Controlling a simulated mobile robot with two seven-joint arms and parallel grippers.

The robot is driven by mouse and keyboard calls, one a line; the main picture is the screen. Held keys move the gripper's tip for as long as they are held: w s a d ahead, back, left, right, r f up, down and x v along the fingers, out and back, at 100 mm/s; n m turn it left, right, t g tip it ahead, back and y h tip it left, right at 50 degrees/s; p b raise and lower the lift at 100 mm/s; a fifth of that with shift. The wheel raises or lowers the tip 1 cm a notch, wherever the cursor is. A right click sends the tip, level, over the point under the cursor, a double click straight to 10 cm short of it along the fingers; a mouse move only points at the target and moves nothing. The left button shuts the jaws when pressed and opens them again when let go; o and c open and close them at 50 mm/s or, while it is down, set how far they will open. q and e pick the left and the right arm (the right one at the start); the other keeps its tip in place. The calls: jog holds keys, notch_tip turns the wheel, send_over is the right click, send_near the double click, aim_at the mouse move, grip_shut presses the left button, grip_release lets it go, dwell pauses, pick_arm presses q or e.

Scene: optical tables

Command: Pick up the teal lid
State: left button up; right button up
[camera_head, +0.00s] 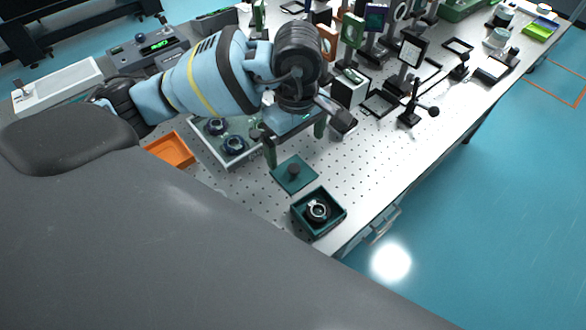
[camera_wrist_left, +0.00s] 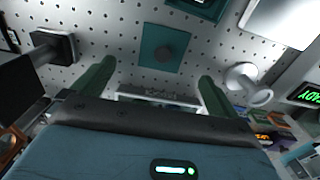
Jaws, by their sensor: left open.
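The teal lid (camera_head: 283,178) is a flat square plate with a dark round knob in its middle. It lies flat on the perforated table top. It also shows in the left wrist view (camera_wrist_left: 150,37), beyond the fingertips and near the middle. My left gripper (camera_head: 296,145) is open and empty above the table, with its green fingers apart. It is just behind the lid in the head view and does not touch it. In the left wrist view my gripper (camera_wrist_left: 157,72) has a finger on each side below the lid. My right gripper is not in view.
An open teal box (camera_head: 300,226) holding a round metal part stands in front of the lid, near the table edge. A tray (camera_head: 246,163) with dark round parts and an orange bin (camera_head: 170,150) are to the left. Optics mounts (camera_head: 410,100) stand behind right. Bare table lies right of the lid.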

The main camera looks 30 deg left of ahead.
aim_at(294, 167)
pick_arm(q)
jog(key=shift+f, duration=0.95)
jog(key=shift+a+f, duration=0.1)
jog(key=shift+f, duration=0.2)
jog(key=shift+s+f, duration=0.2)
jog(key=shift+f, duration=2.35)
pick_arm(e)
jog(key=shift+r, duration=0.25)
pick_arm(q)
jog(key=c, duration=1.1)
jog(key=shift+r+p, duration=0.15)
jog(key=shift+p, duration=0.15)
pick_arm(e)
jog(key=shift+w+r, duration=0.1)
